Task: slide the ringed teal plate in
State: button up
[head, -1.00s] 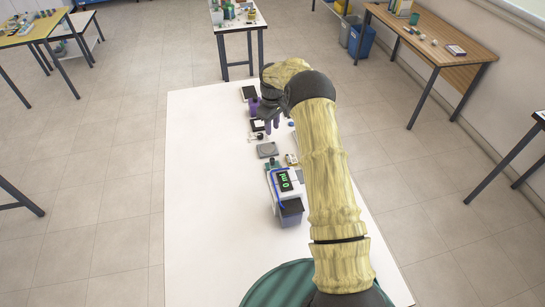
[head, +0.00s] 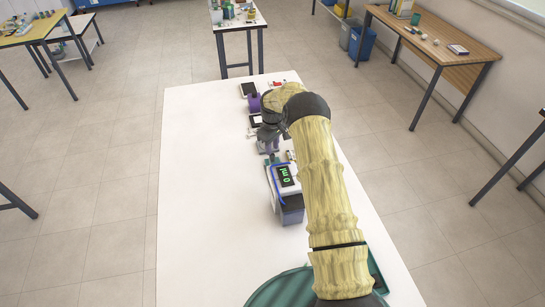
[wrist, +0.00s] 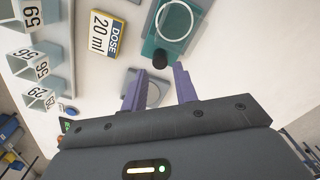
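The knob appears just beyond and between the fingertips; I cannot tell the height gap. In the head view my gripper (head: 267,148) is over the white table, just behind the box with the green display (head: 286,180).
A grey square piece with a round disc (wrist: 153,92) lies below the fingers. A yellow-edged "DOSE 20 ml" card (wrist: 107,35) and numbered holders (wrist: 38,62) are at the left. The white table (head: 205,190) is bare on its left side.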

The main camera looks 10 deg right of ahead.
notch_tip(320, 180, down, 4)
jog(key=shift+r+b, duration=0.2)
jog(key=shift+b, duration=0.35)
jog(key=shift+c, duration=0.2)
grip_shut()
